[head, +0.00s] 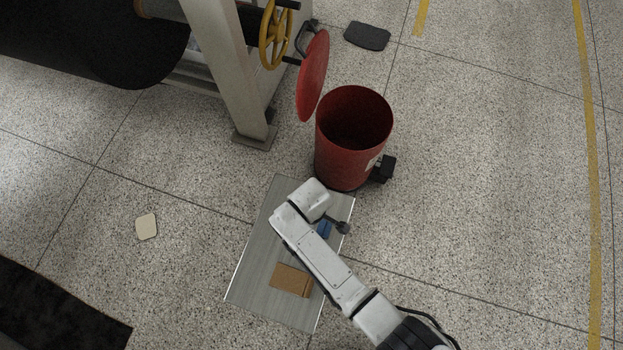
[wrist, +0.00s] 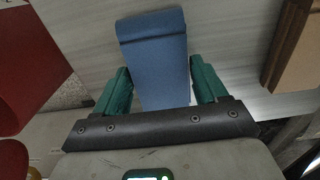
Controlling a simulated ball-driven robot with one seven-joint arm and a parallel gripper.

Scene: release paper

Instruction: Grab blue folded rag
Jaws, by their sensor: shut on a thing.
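The blue folded rag (wrist: 158,62) lies between the two green fingers of my gripper (wrist: 161,88) in the wrist view. The gripper is shut on it, with a finger at each side. The rag's far end, with a folded edge, reaches out beyond the fingertips over a grey board. In the head view a small part of the blue rag (head: 324,229) shows beside my arm, above the grey board (head: 254,262). My arm hides most of the gripper there. I cannot tell whether the rag still touches the board.
A brown folded piece (head: 289,280) lies on the board's near part. A red bin (head: 345,160) with its lid (head: 313,76) open stands just beyond the board. A machine frame leg (head: 232,75) stands left of it. A beige pad (head: 146,227) lies on the floor. Floor at right is clear.

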